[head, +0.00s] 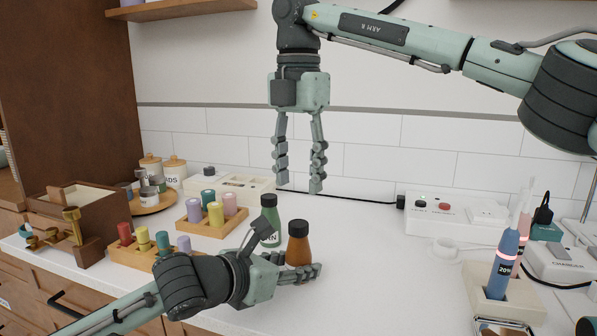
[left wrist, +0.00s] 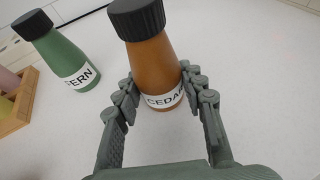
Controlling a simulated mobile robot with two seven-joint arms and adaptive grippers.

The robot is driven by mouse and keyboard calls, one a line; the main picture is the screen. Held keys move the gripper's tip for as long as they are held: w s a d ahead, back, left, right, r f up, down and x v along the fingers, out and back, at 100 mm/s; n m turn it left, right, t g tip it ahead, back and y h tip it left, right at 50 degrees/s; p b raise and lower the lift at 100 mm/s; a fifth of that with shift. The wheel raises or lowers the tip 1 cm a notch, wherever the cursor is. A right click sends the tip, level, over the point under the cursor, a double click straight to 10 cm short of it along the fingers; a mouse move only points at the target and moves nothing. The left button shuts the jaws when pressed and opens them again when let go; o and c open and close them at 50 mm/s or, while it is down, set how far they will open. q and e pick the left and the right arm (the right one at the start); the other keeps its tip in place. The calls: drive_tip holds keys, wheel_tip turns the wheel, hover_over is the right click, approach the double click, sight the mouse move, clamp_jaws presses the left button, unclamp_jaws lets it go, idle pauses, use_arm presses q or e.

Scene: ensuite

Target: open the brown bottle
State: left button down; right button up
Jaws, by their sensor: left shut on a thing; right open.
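The brown bottle (head: 298,248) stands upright on the white counter with its black cap (head: 298,228) on. In the left wrist view the brown bottle (left wrist: 155,65) carries a label reading CEDAR, partly hidden by a finger. My left gripper (head: 300,273) is shut on the lower body of the bottle, one finger on each side. My right gripper (head: 298,187) is open and empty, pointing down in the air above the brown bottle, clear of the cap.
A green bottle (head: 270,215) with a black cap and a FERN label stands just left of the brown one. Wooden racks of coloured pegs (head: 212,215) lie further left. A holder with toothbrushes (head: 505,300) and a power strip (head: 450,208) are at right. The counter between is mostly clear.

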sight(298, 223)
drive_tip(key=m, duration=0.4)
drive_tip(key=shift+m, duration=0.4)
drive_tip(key=m, duration=0.4)
drive_tip(key=shift+m, duration=0.4)
drive_tip(key=shift+f, duration=4)
drive_tip(key=shift+c, duration=0.3)
